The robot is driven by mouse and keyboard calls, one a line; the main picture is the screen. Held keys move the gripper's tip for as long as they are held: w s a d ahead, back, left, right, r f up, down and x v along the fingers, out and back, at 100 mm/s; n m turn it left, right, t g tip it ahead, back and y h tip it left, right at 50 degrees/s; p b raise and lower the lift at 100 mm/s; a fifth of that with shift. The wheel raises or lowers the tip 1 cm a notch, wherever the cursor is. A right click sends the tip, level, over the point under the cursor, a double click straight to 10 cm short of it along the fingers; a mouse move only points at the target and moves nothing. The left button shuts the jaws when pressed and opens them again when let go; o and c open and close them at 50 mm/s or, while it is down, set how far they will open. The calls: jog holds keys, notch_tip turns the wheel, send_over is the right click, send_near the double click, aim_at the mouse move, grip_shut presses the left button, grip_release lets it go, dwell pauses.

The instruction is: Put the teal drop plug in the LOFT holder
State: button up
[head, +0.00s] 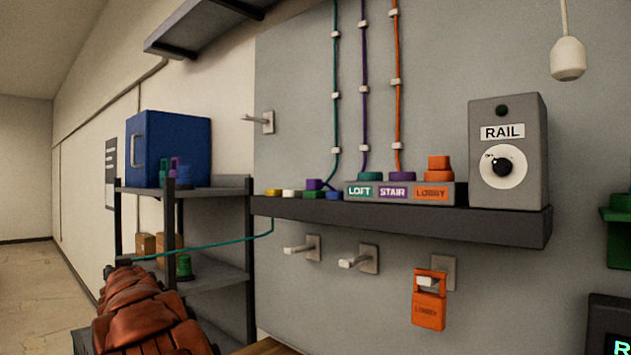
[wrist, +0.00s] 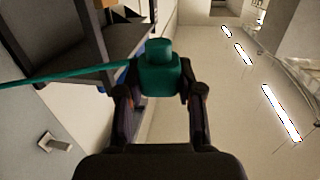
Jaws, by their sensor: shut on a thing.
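The teal drop plug (wrist: 159,78) sits between the two dark fingers of my gripper (wrist: 157,92) in the wrist view, and the gripper is shut on it. A teal cord (wrist: 70,73) runs left from the plug. In the head view this cord (head: 205,246) hangs from the wall shelf and runs left to the end of my arm, where the plug and gripper are hidden. The LOFT holder (head: 359,191), with a teal top, is the left section of a grey block on the shelf. It is well to the right of my arm.
The STAIR (head: 393,191) and LOBBY (head: 432,193) sections adjoin LOFT; an orange plug stands on LOBBY. The grey RAIL box (head: 508,150) is to the right. Hooks and an orange LOBBY tag (head: 429,310) are below the shelf. A dark rack (head: 215,278) with a blue box stands left.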

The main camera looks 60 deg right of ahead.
jog(key=s+d+r+m+g+h, duration=0.7)
jog(key=s+d+r+h, duration=0.1)
jog(key=s+d+r, duration=0.9)
jog(key=shift+s+a+r+m+g+h, duration=0.4)
jog(key=shift+s+r+m+g, duration=1.5)
jog(key=shift+s, duration=3.4)
jog(key=shift+s+a+r+m+g+h, duration=0.4)
jog(key=shift+s+r+m+g, duration=0.7)
jog(key=shift+s+r+g, duration=2.95)
jog(key=shift+s+a+r+m+g+h, duration=0.45)
jog(key=shift+s+r+m, duration=1.05)
jog(key=shift+s, duration=5.1)
jog(key=p+x, duration=0.1)
jog(key=x, duration=0.4)
jog(key=p+x, duration=0.1)
jog(key=x, duration=0.5)
jog(key=w+p+x, duration=0.1)
jog(key=x, duration=0.4)
jog(key=shift+d+f, duration=0.25)
jog(key=shift+f, duration=0.15)
jog(key=shift+s+a+f+b, duration=0.1)
jog(key=shift+f+b, duration=0.35)
jog(key=shift+f, duration=1.4)
